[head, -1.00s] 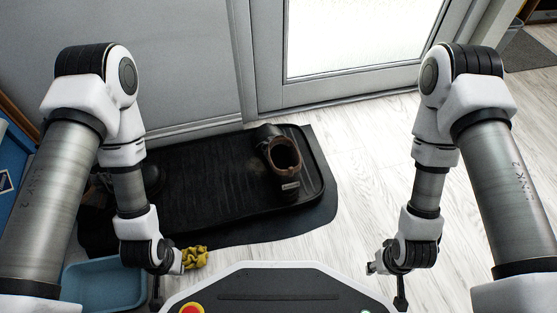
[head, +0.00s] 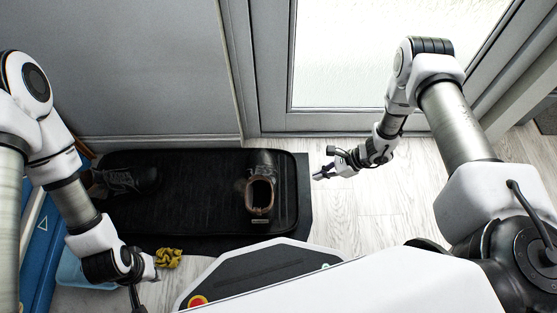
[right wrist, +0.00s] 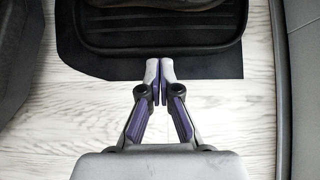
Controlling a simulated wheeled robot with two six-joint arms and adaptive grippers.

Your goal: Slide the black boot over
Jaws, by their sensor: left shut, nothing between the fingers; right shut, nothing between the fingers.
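A black boot (head: 260,170) with a brown-lined opening stands at the right end of a black boot tray (head: 200,222). A dark laced shoe (head: 128,180) sits at the tray's left end. My right gripper (head: 318,176) is shut and empty, to the right of the tray and apart from the boot. In the right wrist view its closed fingertips (right wrist: 160,68) point toward the tray's rim (right wrist: 165,48), over the dark mat's edge. My left gripper (head: 152,274) is shut and empty, low at the left near a yellow cloth; its fingertips are hard to make out.
The yellow crumpled cloth (head: 168,258) lies in front of the tray, beside a blue bin (head: 72,268). A dark mat (head: 304,195) lies under the tray. A wall and a glazed door (head: 350,122) stand behind. Pale wood floor (head: 345,215) to the right is clear.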

